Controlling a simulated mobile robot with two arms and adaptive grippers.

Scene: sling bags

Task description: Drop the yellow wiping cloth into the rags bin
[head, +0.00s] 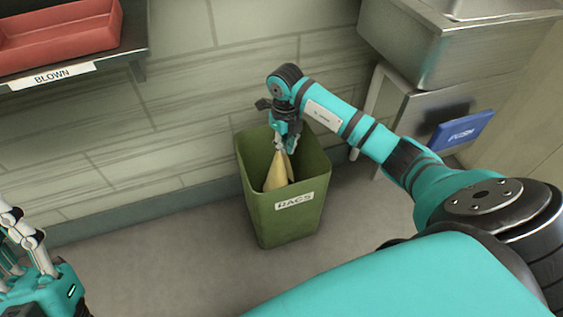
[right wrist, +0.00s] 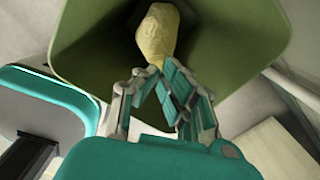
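The yellow wiping cloth (head: 276,171) hangs bunched from my right gripper (head: 283,143), inside the mouth of the green bin (head: 262,205) labelled RAGS. In the right wrist view, the cloth (right wrist: 158,35) is at the fingertips of my right gripper (right wrist: 158,72), which come together at its near end. The green bin (right wrist: 95,60) surrounds the cloth there. The lower end of the cloth is partly hidden by the bin's front wall in the head view. My left gripper (head: 15,240) is at the lower left, cut by the frame edge, away from the bin.
A red tray (head: 60,38) sits on a shelf labelled BLOWN at the upper left. A metal sink (head: 430,50) and a blue PUSH panel (head: 460,131) are to the right. The tiled wall is behind the bin. Floor is clear left of it.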

